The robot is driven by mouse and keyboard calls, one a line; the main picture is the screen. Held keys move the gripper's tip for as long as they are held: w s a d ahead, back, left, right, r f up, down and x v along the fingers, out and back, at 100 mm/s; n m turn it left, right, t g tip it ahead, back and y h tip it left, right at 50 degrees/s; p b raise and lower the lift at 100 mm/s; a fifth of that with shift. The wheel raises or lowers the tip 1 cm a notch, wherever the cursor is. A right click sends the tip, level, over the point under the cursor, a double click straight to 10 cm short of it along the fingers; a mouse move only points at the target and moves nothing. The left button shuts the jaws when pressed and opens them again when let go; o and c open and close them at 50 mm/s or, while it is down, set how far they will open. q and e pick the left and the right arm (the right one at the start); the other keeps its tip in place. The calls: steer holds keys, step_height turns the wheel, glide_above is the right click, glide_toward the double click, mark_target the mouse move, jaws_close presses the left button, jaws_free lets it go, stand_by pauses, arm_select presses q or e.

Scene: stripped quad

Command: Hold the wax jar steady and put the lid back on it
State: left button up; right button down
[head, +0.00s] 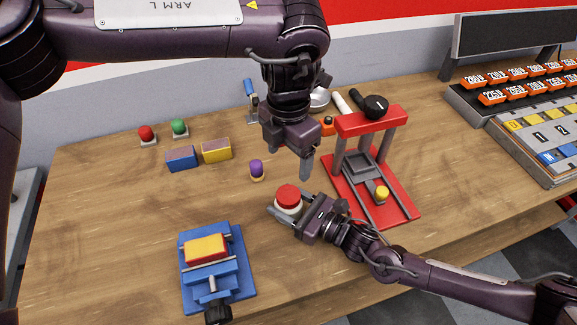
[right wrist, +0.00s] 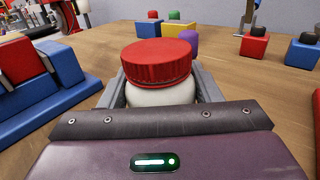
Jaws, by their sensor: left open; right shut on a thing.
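The white wax jar (head: 288,208) stands on the wooden bench near the middle, and its white body also shows in the right wrist view (right wrist: 160,94). The red ribbed lid (head: 288,193) sits on top of the jar; it also shows in the right wrist view (right wrist: 157,62). I cannot tell whether it is fully seated. My right gripper (head: 291,206) is shut on the jar body, with a finger on either side below the lid. My left gripper (head: 293,163) is open and empty, pointing down above and behind the jar, apart from the lid.
A red press (head: 372,123) with a yellow knob stands right of the jar. A blue vise (head: 215,285) holding a red-yellow block is at front left. A small purple-topped piece (head: 256,170), a blue block (head: 181,158) and a yellow block (head: 216,150) lie behind. The left bench is mostly clear.

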mark_target(300, 209)
arm_select(q)
steer(key=shift+r, duration=0.25)
arm_select(e)
steer(key=shift+c, duration=1.9)
jaws_free()
steer(key=shift+d, duration=0.1)
steer(key=shift+s+d+f, duration=0.1)
steer(key=shift+s+d, duration=0.1)
steer(key=shift+d, duration=0.05)
steer(key=b+v, duration=0.2)
steer(key=v, duration=0.4)
steer(key=shift+d, duration=0.25)
arm_select(q)
step_height(300, 209, down, 2)
steer(key=shift+f, duration=0.1)
arm_select(e)
steer(key=shift+s+d, duration=0.2)
steer(key=shift+s, duration=0.05)
